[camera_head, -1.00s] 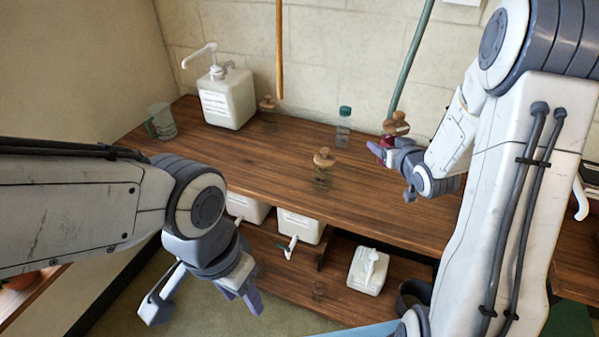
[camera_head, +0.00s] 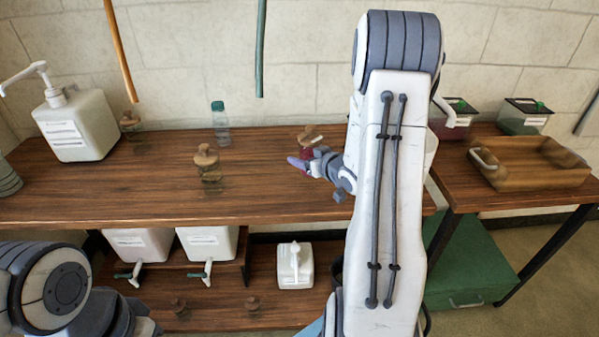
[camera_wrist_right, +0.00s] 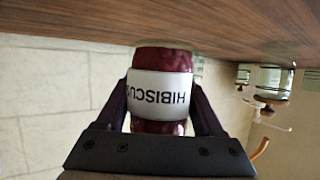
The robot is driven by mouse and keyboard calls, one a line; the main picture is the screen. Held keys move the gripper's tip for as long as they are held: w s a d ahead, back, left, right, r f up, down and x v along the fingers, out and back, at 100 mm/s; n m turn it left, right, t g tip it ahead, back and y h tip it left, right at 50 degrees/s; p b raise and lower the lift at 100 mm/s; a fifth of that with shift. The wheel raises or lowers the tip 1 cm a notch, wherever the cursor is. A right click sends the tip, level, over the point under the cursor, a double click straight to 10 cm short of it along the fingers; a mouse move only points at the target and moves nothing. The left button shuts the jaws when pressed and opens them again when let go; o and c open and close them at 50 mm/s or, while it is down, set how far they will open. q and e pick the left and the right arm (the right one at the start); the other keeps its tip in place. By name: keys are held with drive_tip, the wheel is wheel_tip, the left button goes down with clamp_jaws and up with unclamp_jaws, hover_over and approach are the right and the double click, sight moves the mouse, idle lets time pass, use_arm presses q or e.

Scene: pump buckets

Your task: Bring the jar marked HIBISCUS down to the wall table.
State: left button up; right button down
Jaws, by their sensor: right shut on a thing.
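The jar marked HIBISCUS (camera_wrist_right: 160,85) has dark red contents and a white label, which shows in the right wrist view. My right gripper (camera_head: 304,162) is shut on it, with a finger on each side. In the head view, only a little red of the jar (camera_head: 308,151) shows behind the gripper, below a brown stopper. The jar is over the long wooden table (camera_head: 265,200) against the wall, close to its top; I cannot tell whether it touches. My left arm is at the lower left, its fingers out of view.
A stoppered glass jar (camera_head: 208,172), another jar (camera_head: 130,126), a clear bottle (camera_head: 220,125) and a white pump jug (camera_head: 78,125) stand left on the table. A side table at right holds a wooden tray (camera_head: 535,175) and dark-lidded containers (camera_head: 525,115). White jugs (camera_head: 295,265) sit below.

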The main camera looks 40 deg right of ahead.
drive_tip(key=shift+f+b, duration=0.35)
drive_tip(key=shift+f, duration=1.8)
drive_tip(key=shift+f, duration=0.2)
unclamp_jaws()
drive_tip(key=shift+r, duration=0.1)
drive_tip(key=shift+r, duration=0.1)
